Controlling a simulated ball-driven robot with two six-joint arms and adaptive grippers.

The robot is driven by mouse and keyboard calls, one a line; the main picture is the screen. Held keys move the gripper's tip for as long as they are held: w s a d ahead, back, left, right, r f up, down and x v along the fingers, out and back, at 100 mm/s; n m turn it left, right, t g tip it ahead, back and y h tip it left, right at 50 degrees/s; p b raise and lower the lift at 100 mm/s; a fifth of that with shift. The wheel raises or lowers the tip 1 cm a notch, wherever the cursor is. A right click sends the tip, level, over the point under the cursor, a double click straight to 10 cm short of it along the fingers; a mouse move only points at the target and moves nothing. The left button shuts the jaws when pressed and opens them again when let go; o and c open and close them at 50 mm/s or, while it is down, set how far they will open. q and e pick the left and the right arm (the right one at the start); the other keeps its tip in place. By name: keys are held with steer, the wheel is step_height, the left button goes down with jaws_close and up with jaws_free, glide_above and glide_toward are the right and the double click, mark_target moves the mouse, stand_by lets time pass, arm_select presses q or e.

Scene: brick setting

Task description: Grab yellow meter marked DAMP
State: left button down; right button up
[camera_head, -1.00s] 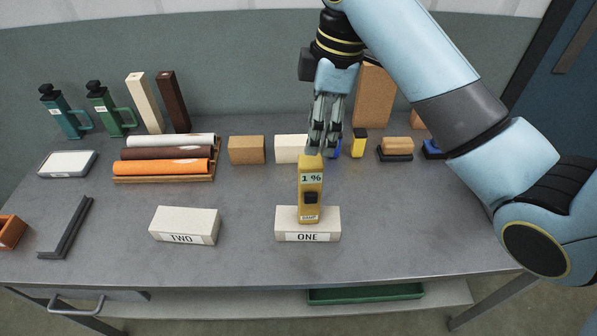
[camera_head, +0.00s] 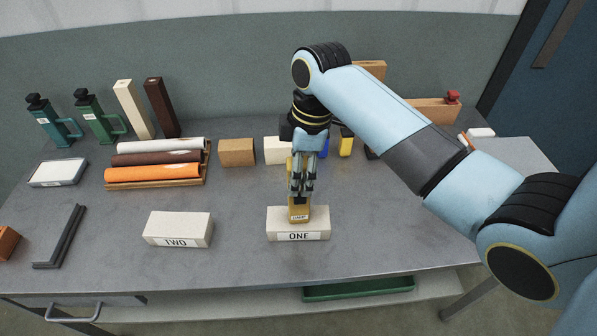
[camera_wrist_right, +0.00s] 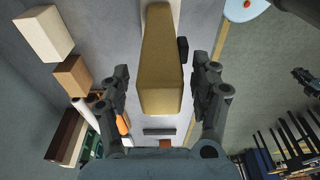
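The yellow meter (camera_head: 298,213) stands upright on the pale brick labelled ONE (camera_head: 312,227) in the head view. In the right wrist view the meter (camera_wrist_right: 160,75) lies between the two fingers (camera_wrist_right: 160,68), with a gap visible on each side, so the gripper is open. A dark knob shows on the meter's side. My left gripper is not in view.
A pale brick labelled TWO (camera_head: 178,228) stands to the left. Behind are a rack of rolls (camera_head: 155,172), a tan block (camera_head: 237,152) and a cream block (camera_head: 275,151). A dark angle bar (camera_head: 60,238) lies at left. The tabletop between TWO and ONE is clear.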

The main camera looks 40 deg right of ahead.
jaws_close()
steer(key=shift+r, duration=0.1)
stand_by(0.4)
